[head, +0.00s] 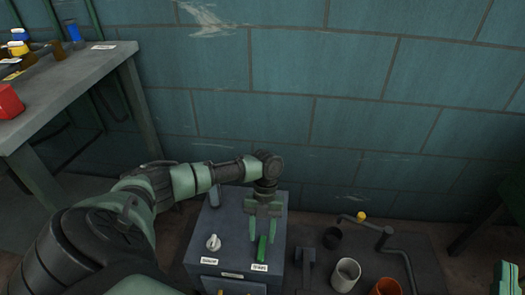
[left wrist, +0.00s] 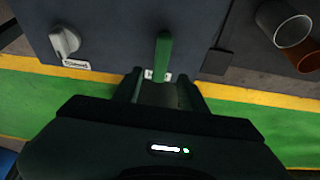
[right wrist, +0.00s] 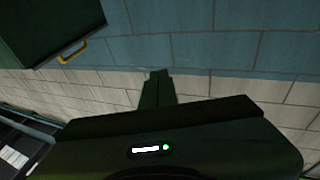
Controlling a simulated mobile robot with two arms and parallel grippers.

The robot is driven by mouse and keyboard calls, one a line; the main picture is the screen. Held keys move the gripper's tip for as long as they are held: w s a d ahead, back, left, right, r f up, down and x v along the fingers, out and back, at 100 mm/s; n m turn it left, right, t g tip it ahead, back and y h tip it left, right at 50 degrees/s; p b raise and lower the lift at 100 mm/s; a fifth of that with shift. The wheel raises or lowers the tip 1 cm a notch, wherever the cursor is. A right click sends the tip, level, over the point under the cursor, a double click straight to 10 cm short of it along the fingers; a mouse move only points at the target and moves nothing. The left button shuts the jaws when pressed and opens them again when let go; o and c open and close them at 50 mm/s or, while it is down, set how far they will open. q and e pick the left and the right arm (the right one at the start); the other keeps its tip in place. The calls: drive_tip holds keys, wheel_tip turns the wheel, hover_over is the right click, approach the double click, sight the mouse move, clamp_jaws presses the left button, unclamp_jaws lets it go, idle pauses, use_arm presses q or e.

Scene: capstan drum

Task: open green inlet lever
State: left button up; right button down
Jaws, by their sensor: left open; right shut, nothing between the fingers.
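The green lever (head: 262,248) stands on top of a dark grey cabinet (head: 228,222), above a small white label. In the left wrist view the lever (left wrist: 163,57) shows as an upright green bar with a label at its near end. My left gripper (head: 263,232) is open and points down over the cabinet top. In the left wrist view its fingers (left wrist: 160,88) lie on either side of the lever's line; I cannot tell whether they touch it. My right gripper (right wrist: 157,78) is shut and empty, away from the lever.
A white knob (head: 213,243) with its own label sits left of the lever on the cabinet. Right of the cabinet are a white cup (head: 346,274), an orange-brown cup (head: 386,287) and a dark pipe (head: 400,250). A grey workbench (head: 75,80) stands at left; a tiled wall is behind.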

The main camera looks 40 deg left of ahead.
sight(263, 239)
use_arm(q)
drive_tip(key=shift+p+v, duration=0.3)
drive_tip(key=shift+v, duration=1.4)
use_arm(e)
drive_tip(key=shift+w+d+f+g+h, duration=0.2)
drive_tip(key=shift+f+g, duration=0.4)
drive_tip(key=shift+f, duration=0.5)
drive_tip(key=shift+s+d+f+g+h, duration=0.1)
drive_tip(key=shift+f+g+h, duration=0.2)
drive_tip(key=shift+f+g, duration=0.55)
drive_tip(key=shift+f+t, duration=0.25)
